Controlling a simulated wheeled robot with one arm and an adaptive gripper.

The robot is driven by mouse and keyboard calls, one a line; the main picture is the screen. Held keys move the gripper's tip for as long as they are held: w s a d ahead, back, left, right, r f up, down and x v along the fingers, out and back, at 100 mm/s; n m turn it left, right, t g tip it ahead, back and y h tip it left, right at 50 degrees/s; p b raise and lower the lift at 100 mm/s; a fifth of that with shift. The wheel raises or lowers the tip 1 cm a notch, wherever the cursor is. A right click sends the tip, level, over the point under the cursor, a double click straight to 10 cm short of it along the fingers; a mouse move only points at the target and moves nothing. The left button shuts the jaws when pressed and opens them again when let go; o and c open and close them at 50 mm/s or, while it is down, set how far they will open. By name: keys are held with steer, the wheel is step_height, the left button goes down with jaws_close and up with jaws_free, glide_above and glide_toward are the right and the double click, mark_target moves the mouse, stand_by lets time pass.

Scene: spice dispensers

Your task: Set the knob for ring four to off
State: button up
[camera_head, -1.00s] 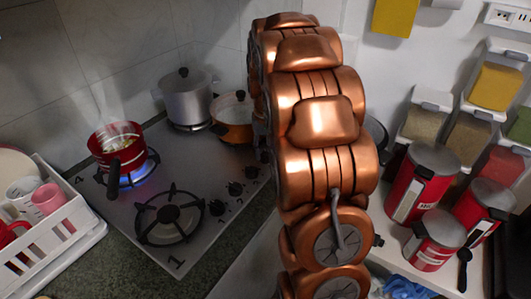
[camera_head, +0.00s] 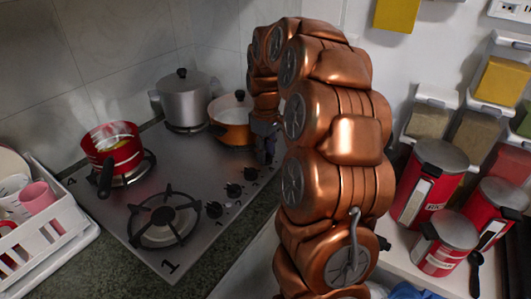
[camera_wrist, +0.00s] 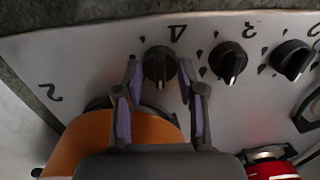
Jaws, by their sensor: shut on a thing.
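The knob for ring four (camera_wrist: 160,62) is black and round, beside a printed 4, in the wrist view. Its pale pointer mark lies nearly straight up and down in that picture. My gripper (camera_wrist: 160,82) is shut on this knob, one finger on each side. In the head view my gripper (camera_head: 265,146) is at the far end of the knob row and hides this knob. Ring four (camera_head: 123,180), at the left corner of the hob by a printed 4, carries a red pot (camera_head: 112,150). No flame shows under it.
Other black knobs stand in the row, one close beside (camera_wrist: 228,62) the held one. An orange pot (camera_head: 231,128) stands near my gripper, with a grey lidded pot (camera_head: 183,103) behind. The front ring (camera_head: 164,220) is bare. A white dish rack (camera_head: 50,225) is at left.

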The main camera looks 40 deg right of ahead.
steer(key=shift+n, duration=0.3)
steer(key=o, duration=1.2)
steer(key=shift+c, duration=0.2)
steer(key=shift+r, duration=0.1)
step_height(320, 180, up, 12)
stand_by(0.5)
steer(key=shift+a, duration=0.1)
